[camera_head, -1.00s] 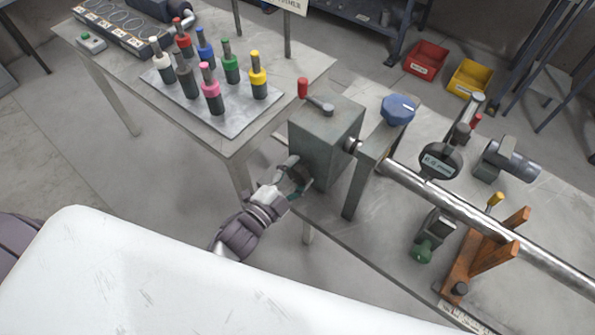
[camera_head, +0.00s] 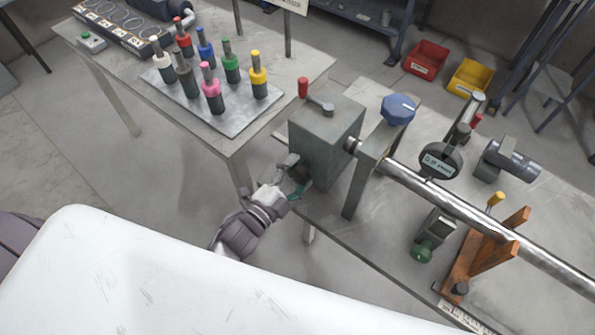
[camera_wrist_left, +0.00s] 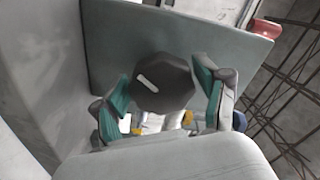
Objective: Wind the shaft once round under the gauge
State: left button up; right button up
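The long silver shaft (camera_head: 455,208) runs from the grey gearbox (camera_head: 322,145) toward the lower right, resting over an orange V-stand (camera_head: 478,262). The round dial gauge (camera_head: 438,160) stands beside and above the shaft; its reading is too small to tell. My left gripper (camera_head: 291,179) is at the gearbox's left side. In the left wrist view, its teal-padded fingers (camera_wrist_left: 164,98) stand apart on both sides of a dark faceted knob (camera_wrist_left: 163,84) with a white mark, with narrow gaps. The knob is hidden in the head view. My right gripper is not in view.
A blue knob (camera_head: 398,109) tops the bracket by the gearbox, and a red-handled lever (camera_head: 304,90) sits on the gearbox. A green-knobbed part (camera_head: 424,248) stands before the shaft. Several coloured bottles stand on a tray (camera_head: 226,119) on the far table.

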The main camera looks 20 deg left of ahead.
pick_arm(q)
jog(key=shift+o, duration=0.4)
jog(key=shift+s+a, duration=0.1)
jog(key=shift+s, duration=0.05)
jog(key=v, duration=1.1)
jog(key=shift+s, duration=0.35)
